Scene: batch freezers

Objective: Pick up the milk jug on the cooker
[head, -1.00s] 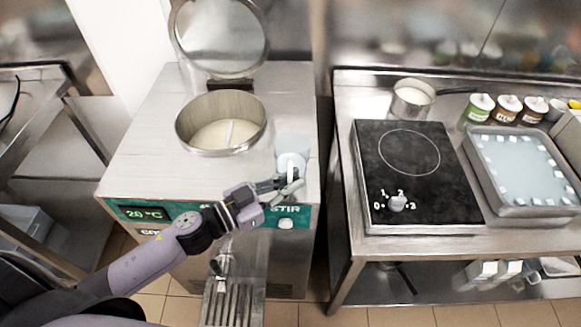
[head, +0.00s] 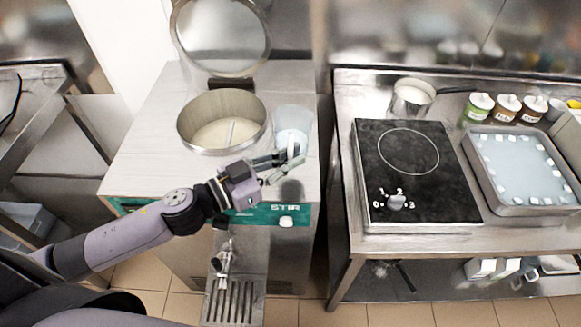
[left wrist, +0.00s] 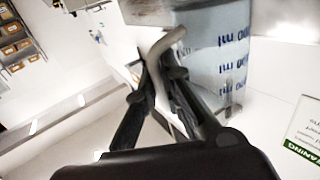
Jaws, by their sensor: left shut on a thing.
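A translucent milk jug (head: 291,118) with pale contents shows over the right side of the machine with the green front panel (head: 262,216). In the left wrist view the jug (left wrist: 222,58) has blue "ml" marks and a pale curved handle (left wrist: 163,42). My left gripper (head: 291,159) is shut on this handle, on the jug's near side; its fingers (left wrist: 160,66) close around it in the wrist view. The jug looks upright and seems raised, but its base is partly hidden by the gripper. My right gripper is out of view.
An open round pot (head: 182,128) with pale liquid and a raised lid (head: 220,40) is left of the jug. Across a gap on the right, a table holds a black cooktop (head: 410,195), a small saucepan (head: 411,98), jars (head: 478,108) and a tray (head: 540,211).

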